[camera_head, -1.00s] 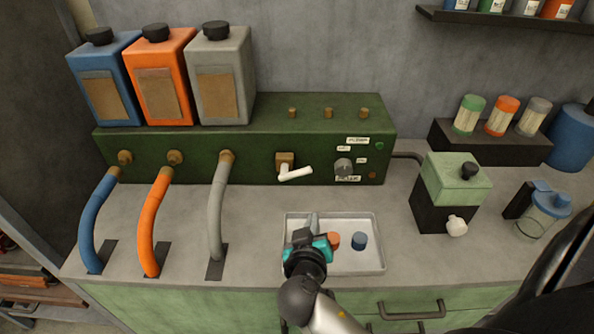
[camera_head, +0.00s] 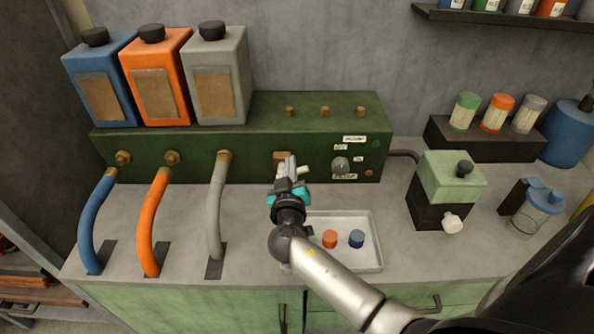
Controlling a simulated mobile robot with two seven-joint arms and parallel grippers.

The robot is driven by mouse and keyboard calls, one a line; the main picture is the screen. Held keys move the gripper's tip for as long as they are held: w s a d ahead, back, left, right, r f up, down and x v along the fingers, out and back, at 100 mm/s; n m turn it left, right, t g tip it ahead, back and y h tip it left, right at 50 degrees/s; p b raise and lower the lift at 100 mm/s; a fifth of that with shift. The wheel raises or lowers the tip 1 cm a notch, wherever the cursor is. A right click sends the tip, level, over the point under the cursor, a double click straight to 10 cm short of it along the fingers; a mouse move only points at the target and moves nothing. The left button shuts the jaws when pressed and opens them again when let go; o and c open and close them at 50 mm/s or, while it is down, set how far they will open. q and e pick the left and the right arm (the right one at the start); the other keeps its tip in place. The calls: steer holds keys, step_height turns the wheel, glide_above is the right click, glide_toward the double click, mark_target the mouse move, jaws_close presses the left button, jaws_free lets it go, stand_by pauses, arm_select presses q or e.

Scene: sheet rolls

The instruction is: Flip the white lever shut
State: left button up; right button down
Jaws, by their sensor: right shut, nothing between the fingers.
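The white lever (camera_head: 305,169) sits on a brass valve block (camera_head: 280,158) on the front of the green machine. Only its tip shows to the right of my gripper; the rest is hidden behind the fingers. My right gripper (camera_head: 288,167) is in front of the valve, fingers pointing up and away, shut with nothing held. It overlaps the lever in the picture; whether it touches cannot be told. My left gripper is not in view.
A grey hose (camera_head: 214,215) runs to the left. A grey knob (camera_head: 341,165) is to the right. A green-topped box (camera_head: 450,176) stands further right.

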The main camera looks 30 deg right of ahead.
mark_target(303, 172)
steer(key=f, duration=0.1)
steer(key=d+f, duration=0.2)
steer(key=shift+w+f+b, duration=0.3)
steer(key=shift+f+b, duration=0.05)
steer(key=m+b, duration=0.1)
steer(key=b, duration=0.2)
steer(key=d+f+m+b, duration=0.1)
steer(key=m+b, duration=0.1)
steer(key=b, duration=0.1)
steer(key=f+m+b, duration=0.1)
steer(key=b, duration=0.3)
steer(key=shift+s+d+m, duration=0.2)
steer(key=shift+s+m, duration=0.1)
steer(key=shift+s, duration=0.1)
